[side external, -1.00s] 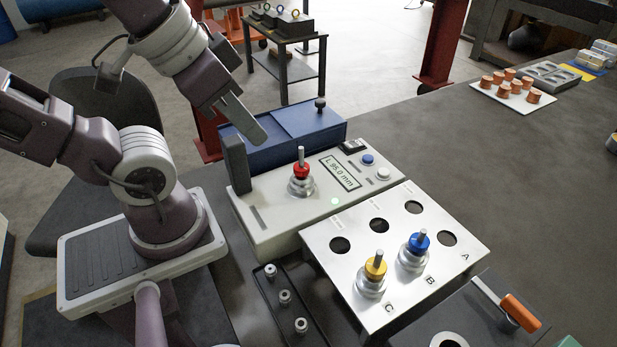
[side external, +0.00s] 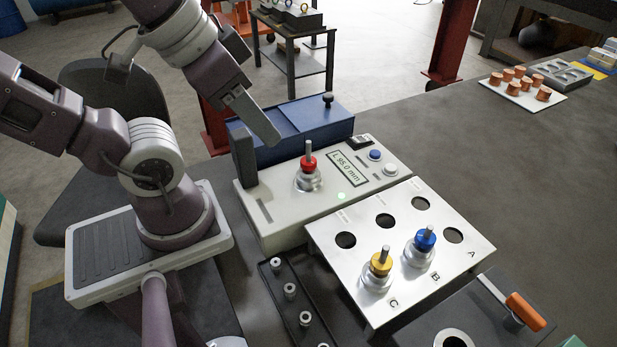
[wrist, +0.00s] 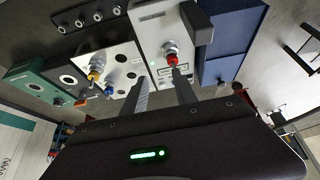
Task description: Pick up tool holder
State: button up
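A tool holder with a red ring (side external: 308,165) stands upright on the grey measuring device (side external: 280,214), whose display reads L 95.0 mm. A tool holder with a yellow ring (side external: 379,267) and one with a blue ring (side external: 423,244) stand in the metal rack plate (side external: 455,265), near the letters C and B. My gripper (side external: 270,132) is in the air behind and left of the red holder, apart from it. In the wrist view, my gripper (wrist: 161,80) has its two fingers apart with nothing held; the red holder (wrist: 171,55) appears beyond the right fingertip.
The rack plate has several empty holes. A dark upright block (side external: 243,156) stands on the device's left end, close to my gripper. A blue box (side external: 290,130) is behind the device. A black strip with small collars (side external: 290,291) lies in front. Table at right is largely clear.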

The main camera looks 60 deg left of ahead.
jog(key=m+g+y, duration=0.3)
jog(key=m+y, duration=1)
jog(key=m, duration=0.7)
send_near(310, 148)
jog(key=s+x, duration=0.1)
jog(key=x, duration=0.2)
jog(key=shift+w+a+f, duration=0.25)
jog(key=shift+w+a, duration=0.15)
jog(key=shift+a, duration=0.1)
jog(key=x, duration=0.6)
jog(key=shift+w+a, duration=0.2)
grip_shut()
